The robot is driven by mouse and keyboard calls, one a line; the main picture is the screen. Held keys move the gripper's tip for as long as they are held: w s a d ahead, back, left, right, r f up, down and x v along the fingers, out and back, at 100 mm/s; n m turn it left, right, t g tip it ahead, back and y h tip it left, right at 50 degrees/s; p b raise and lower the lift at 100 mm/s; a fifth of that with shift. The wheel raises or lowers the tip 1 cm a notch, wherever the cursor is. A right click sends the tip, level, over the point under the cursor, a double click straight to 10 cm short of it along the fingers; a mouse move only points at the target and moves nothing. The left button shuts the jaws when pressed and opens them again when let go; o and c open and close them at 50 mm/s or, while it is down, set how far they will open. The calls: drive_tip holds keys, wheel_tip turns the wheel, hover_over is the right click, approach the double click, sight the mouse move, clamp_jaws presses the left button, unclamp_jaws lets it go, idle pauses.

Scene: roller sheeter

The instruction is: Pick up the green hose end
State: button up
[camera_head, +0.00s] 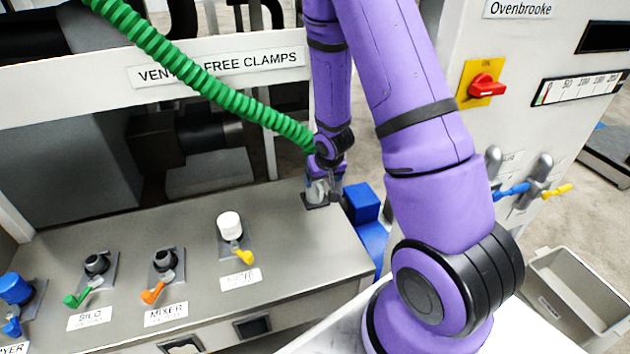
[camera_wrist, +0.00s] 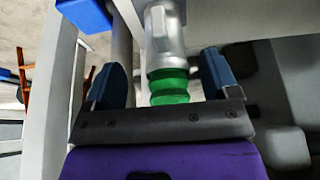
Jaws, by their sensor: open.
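The ribbed green hose (camera_head: 215,90) comes down from the upper left to my wrist in the head view. Its end shows in the wrist view as a green ribbed piece (camera_wrist: 168,86) below a silver coupling (camera_wrist: 162,30). My gripper (camera_wrist: 162,64) is open, with one blue finger on each side of the hose end. I cannot tell whether either finger touches it. In the head view my gripper (camera_head: 325,188) is small and partly hidden by my wrist, above the right end of the grey panel. A silver fitting (camera_head: 317,190) shows there on a dark plate.
The grey panel (camera_head: 200,295) carries several valves with coloured handles. Blue boxes (camera_head: 363,203) stand just right of my gripper. The white cabinet (camera_head: 545,110) with a red switch (camera_head: 486,86) is at the right. A grey bin (camera_head: 575,295) stands at lower right.

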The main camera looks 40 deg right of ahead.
sight(319, 185)
drive_tip(key=shift+x, duration=2.45)
drive_tip(key=shift+w, duration=0.1)
drive_tip(key=shift+a, duration=0.1)
drive_tip(key=c, duration=1.4)
drive_tip(key=shift+w+r, duration=0.1)
clamp_jaws()
